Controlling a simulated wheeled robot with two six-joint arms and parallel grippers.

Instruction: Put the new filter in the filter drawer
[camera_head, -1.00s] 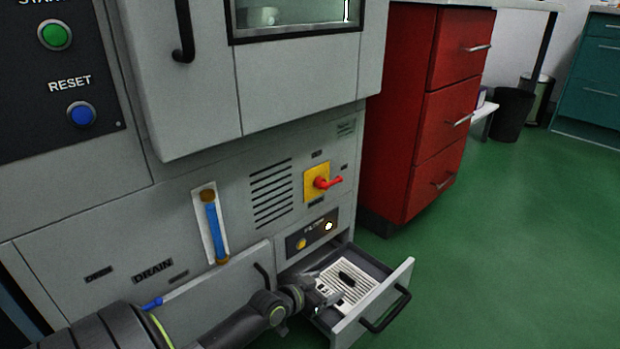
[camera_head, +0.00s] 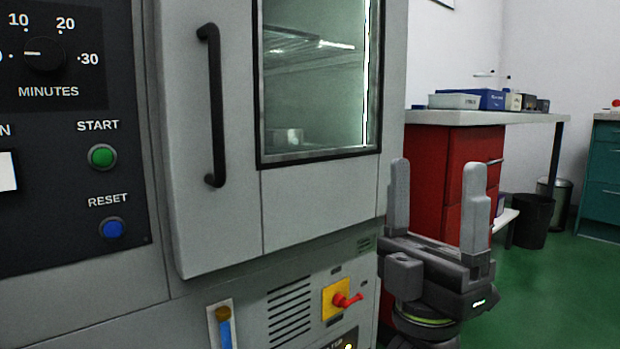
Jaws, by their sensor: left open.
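My left gripper (camera_head: 437,175) is raised in front of the red cabinet, at the right of the grey machine. Its two grey fingers point up and stand wide apart, with nothing between them. The filter drawer and the filter are below the bottom edge of the picture and cannot be seen now. Only the top of the dark filter panel (camera_head: 345,342) with a lit lamp shows at the bottom edge. My right gripper is not in view.
The grey machine has a windowed door with a black handle (camera_head: 212,105), a red switch (camera_head: 346,299) and a blue gauge tube (camera_head: 225,328). The red cabinet (camera_head: 440,160) stands under a bench at right.

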